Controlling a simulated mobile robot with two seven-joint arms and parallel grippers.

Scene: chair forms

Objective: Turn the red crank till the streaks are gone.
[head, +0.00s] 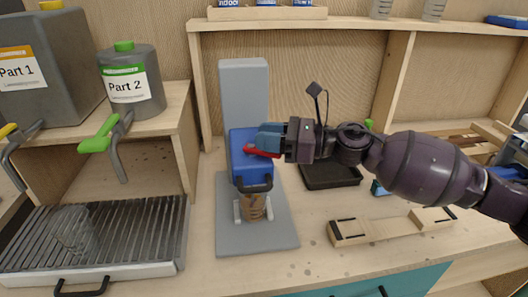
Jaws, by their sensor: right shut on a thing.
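A brown cup (252,207) stands on the grey base plate (232,242) under the head, between light brackets. Purplish streaks show on the cup's brown contents or side. A dark bracket at the head's lower edge covers the cup's top. My left gripper is not in view.
A grill-topped tray (160,268) holds a clear glass at the left. Containers labelled Part 1 (40,60) and Part 2 (130,85) stand on a wooden shelf. A black tray (330,177) and a wooden block holder (385,230) lie right of the mixer.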

